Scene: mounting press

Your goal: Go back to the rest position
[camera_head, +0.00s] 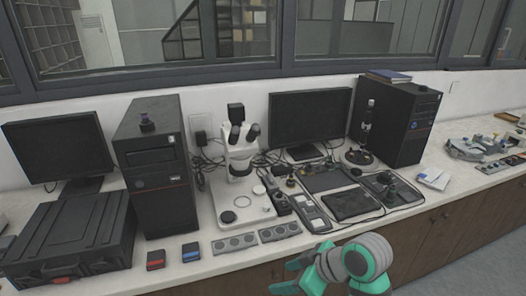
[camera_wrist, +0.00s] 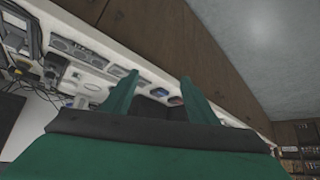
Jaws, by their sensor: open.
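My gripper (camera_head: 292,277) shows at the bottom of the head view, green and grey, in front of the counter's front edge. In the wrist view its two green fingers (camera_wrist: 155,92) stand apart with nothing seen between them. The gripper is open and apart from the things on the counter. My grey and green wrist joint shows just right of the gripper in the head view.
The counter (camera_head: 300,245) carries a microscope (camera_head: 240,170), a black case (camera_head: 70,240), two computer towers (camera_head: 160,165), monitors (camera_head: 308,118) and small red and blue boxes (camera_head: 156,259). Wooden cabinets (camera_head: 430,235) stand below. The floor (camera_head: 490,275) at lower right looks clear.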

